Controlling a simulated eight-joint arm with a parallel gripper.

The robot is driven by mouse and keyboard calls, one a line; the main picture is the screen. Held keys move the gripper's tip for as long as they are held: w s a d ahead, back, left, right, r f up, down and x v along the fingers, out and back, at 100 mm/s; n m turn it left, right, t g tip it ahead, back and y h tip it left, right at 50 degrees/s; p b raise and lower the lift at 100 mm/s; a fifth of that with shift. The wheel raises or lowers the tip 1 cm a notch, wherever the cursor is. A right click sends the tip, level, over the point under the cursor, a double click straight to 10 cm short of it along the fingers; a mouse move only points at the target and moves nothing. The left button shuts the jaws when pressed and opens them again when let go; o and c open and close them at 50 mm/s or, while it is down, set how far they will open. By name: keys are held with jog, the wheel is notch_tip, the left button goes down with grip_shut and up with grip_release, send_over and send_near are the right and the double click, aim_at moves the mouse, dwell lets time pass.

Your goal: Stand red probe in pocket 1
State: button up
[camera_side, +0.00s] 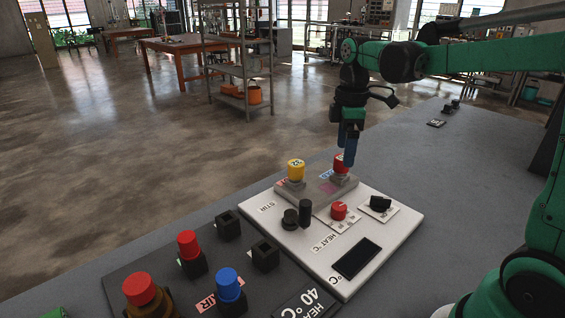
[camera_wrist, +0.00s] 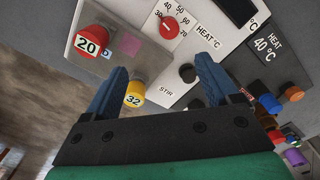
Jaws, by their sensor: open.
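A red-capped piece marked 20 (camera_wrist: 90,42) and a yellow-capped piece marked 32 (camera_wrist: 133,95) stand on a grey block at the far end of the white panel (camera_side: 400,232). In the side view they are the red cap (camera_side: 339,160) and yellow cap (camera_side: 296,170). Another red-topped piece (camera_side: 188,243) stands in a black socket on the dark board. I cannot tell which is the red probe, and no pocket 1 mark is readable. My gripper (camera_wrist: 162,68) is open and empty, its blue fingers pointing down close to the red cap in the side view.
The white panel carries a red dial (camera_side: 339,210), black knobs and a dark display (camera_side: 357,258). On the dark board are two open black sockets (camera_side: 228,225) (camera_side: 265,255), a blue-topped piece (camera_side: 229,286) and a larger red-topped piece (camera_side: 139,288).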

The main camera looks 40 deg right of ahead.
aim_at(342, 157)
jog(key=w+d+n, duration=0.1)
jog(key=d+n, duration=0.1)
jog(key=w+d+n, duration=0.2)
jog(key=n, duration=0.1)
jog(key=w+d+n, duration=0.2)
jog(key=shift+d+r+n, duration=0.3)
jog(key=shift+d+r, duration=0.05)
jog(key=shift+d, duration=0.05)
jog(key=shift+w+d+f+n, duration=0.15)
jog(key=shift+w+d+n, duration=0.15)
jog(key=shift+d+n, duration=0.25)
notch_tip(342, 157, down, 10)
jog(key=shift+a+r, duration=0.1)
jog(key=shift+r, duration=0.05)
grip_shut()
dwell(0.8)
